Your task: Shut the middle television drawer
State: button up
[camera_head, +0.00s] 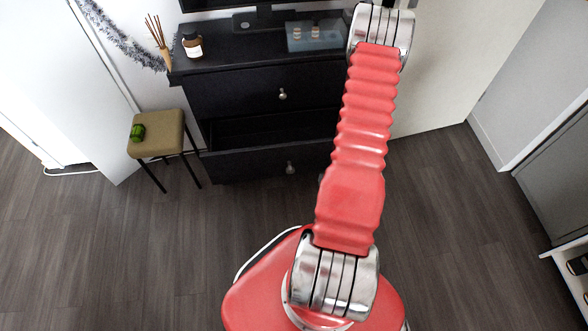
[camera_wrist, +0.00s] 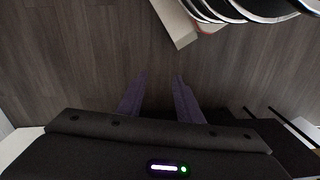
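A black television dresser (camera_head: 215,65) stands against the wall in the head view. Its top drawer (camera_head: 240,93) is shut and has a round knob. Below it, a drawer (camera_head: 240,165) is pulled out, its dark inside showing above its front. A knob (camera_head: 290,168) is on that front; my arm covers the dresser's right part. My gripper shows only in the wrist view (camera_wrist: 160,82), with two purplish fingers apart and nothing between them. The floor is behind the fingers. I cannot tell how far the gripper is from the drawer.
A stool (camera_head: 157,146) with a green object (camera_head: 137,132) stands left of the dresser. A bottle (camera_head: 192,45), reed diffuser (camera_head: 160,45) and translucent box (camera_head: 315,34) are on the dresser top. Wooden floor (camera_head: 130,240) is clear in front. A grey cabinet (camera_head: 556,150) stands at right.

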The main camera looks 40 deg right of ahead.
notch_tip(320, 180, down, 11)
jog(key=s+a+m+t, duration=0.1)
jog(key=a+t, duration=0.2)
jog(key=m+t+h, duration=0.4)
jog(key=m+t, duration=0.2)
jog(key=t, duration=0.6)
send_near(293, 171)
jog(key=s+r, duration=0.1)
jog(key=s, duration=0.2)
jog(key=shift+a+r, duration=0.1)
jog(key=shift+a, duration=0.25)
jog(key=shift+w, duration=0.15)
jog(key=shift+f+x, duration=0.15)
jog(key=shift+x, duration=3.25)
jog(key=shift+f+x, duration=0.1)
jog(key=shift+x, duration=3.3)
